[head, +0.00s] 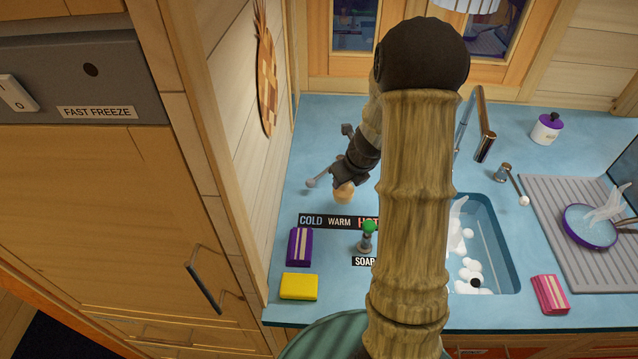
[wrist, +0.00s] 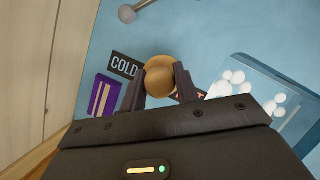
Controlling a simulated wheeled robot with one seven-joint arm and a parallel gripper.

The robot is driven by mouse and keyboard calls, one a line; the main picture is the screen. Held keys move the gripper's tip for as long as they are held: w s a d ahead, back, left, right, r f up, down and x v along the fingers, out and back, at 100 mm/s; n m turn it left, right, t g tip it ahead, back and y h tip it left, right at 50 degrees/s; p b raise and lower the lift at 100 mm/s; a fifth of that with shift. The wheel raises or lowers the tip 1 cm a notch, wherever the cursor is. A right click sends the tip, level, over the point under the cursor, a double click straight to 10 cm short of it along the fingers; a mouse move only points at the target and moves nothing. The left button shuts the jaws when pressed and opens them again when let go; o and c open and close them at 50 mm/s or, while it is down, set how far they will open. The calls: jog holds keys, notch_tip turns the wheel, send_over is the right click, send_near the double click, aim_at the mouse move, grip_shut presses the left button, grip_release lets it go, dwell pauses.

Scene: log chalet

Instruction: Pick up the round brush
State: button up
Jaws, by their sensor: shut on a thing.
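The round brush (head: 344,193) is a small tan, rounded thing below my gripper (head: 346,182) in the head view, behind the COLD and WARM labels. In the wrist view the brush (wrist: 158,80) sits between the two dark fingers of my gripper (wrist: 164,72), which touch it on both sides. My gripper is shut on it. Its bristles do not show clearly, and I cannot tell how far it is above the blue counter (head: 322,150). My arm hides part of the counter and sink in the head view.
A sink (head: 505,262) with white suds is on the right, beside a tap (head: 487,145). A purple sponge (head: 299,247), a yellow sponge (head: 299,287) and a green-topped soap dispenser (head: 367,240) stand in front. A wooden wall and cabinet bound the left.

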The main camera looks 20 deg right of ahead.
jog(key=s+d+b, duration=0.1)
jog(key=s+d, duration=0.1)
jog(key=d, duration=0.4)
jog(key=shift+s+d, duration=0.2)
jog(key=shift+s, duration=0.1)
